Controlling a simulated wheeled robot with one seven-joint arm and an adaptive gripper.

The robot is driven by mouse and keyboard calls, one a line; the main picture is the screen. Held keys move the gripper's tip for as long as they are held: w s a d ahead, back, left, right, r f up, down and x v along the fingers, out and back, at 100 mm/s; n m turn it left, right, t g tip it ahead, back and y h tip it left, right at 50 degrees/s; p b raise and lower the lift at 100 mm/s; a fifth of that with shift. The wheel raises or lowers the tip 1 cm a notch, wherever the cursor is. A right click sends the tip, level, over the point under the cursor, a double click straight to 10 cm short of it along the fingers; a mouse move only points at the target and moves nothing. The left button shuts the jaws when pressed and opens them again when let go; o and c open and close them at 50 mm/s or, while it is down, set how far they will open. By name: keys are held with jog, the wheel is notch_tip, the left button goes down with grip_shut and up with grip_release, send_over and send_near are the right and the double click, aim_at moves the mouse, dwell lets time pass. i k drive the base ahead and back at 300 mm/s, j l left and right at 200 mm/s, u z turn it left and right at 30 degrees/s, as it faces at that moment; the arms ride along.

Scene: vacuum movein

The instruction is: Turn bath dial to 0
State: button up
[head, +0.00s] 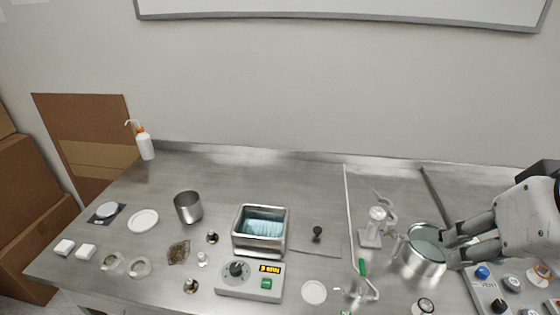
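The heating bath (262,250) is a steel tank with light blue liquid, at the middle of the bench in the head view. Its control box (249,291) is at the front. The black dial (236,269) sits on the left of that box, beside a small lit display (270,269) and a green switch (266,284). The digits and the dial's exact setting are too small to read. My gripper (452,249) is at the far right, well away from the dial. Its two fingers are apart at the right rim of a steel pot; contact with the pot cannot be told.
The steel pot (424,262) holds liquid. Glassware with a green tap (363,274) stands between it and the bath. A steel beaker (188,207), white dish (143,221) and wash bottle (144,145) are on the left. A panel with knobs (510,284) is at the right.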

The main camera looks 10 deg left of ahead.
aim_at(236, 268)
jog(key=u, duration=1.05)
jog(key=i, duration=0.25)
jog(key=l+u, duration=0.1)
jog(key=i, duration=0.05)
